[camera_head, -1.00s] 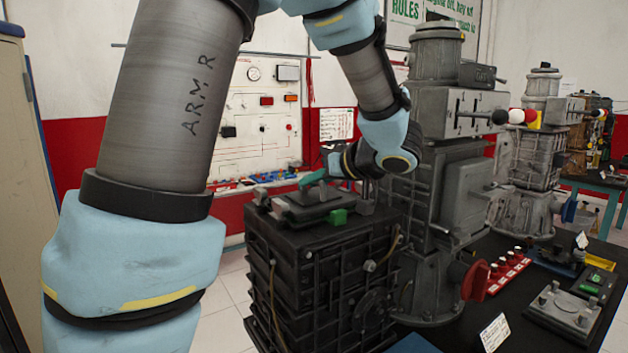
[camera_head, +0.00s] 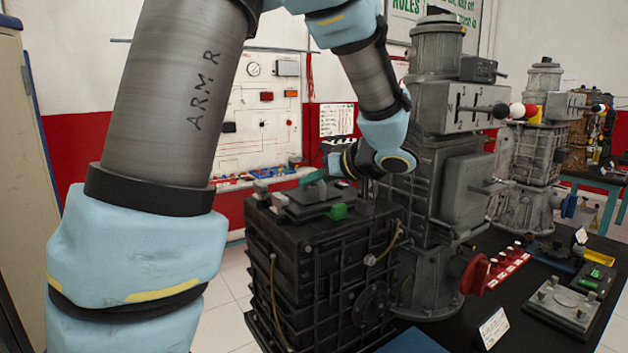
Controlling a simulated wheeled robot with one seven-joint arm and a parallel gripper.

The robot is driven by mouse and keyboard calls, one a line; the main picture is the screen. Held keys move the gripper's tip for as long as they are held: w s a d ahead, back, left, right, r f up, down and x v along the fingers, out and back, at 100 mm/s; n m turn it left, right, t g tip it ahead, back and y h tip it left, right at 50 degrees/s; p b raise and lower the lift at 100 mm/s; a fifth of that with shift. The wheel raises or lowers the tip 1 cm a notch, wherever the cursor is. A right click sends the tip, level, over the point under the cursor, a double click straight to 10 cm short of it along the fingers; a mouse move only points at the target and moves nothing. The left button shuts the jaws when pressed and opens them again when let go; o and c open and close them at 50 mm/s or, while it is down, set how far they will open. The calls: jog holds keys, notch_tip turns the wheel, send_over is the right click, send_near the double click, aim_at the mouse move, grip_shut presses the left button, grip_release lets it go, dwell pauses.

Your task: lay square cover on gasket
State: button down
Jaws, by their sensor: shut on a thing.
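The square cover (camera_head: 312,196) is a dark grey plate with a raised middle. It lies flat at the top of a dark ribbed engine block (camera_head: 318,262), with a bright green piece (camera_head: 337,211) at its right front edge. My gripper (camera_head: 318,182) comes in from the right, just above the cover. Its dark body and a teal piece show there; the fingertips are small and partly hidden, and it appears shut on the cover. The gasket cannot be made out; whether the cover touches it is not clear.
A tall grey engine (camera_head: 438,180) stands close on the right of the block. A black table (camera_head: 520,335) holds a grey plate with studs (camera_head: 563,306), a row of red knobs (camera_head: 505,268) and a white card (camera_head: 494,328). My arm fills the left foreground.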

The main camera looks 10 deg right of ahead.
jog(key=c, duration=0.8)
grip_release()
jog(key=shift+o, duration=0.2)
jog(key=b+v, duration=0.2)
jog(key=v, duration=0.8)
jog(key=shift+s+d, duration=0.2)
jog(key=shift+s, duration=0.15)
jog(key=shift+r, duration=0.15)
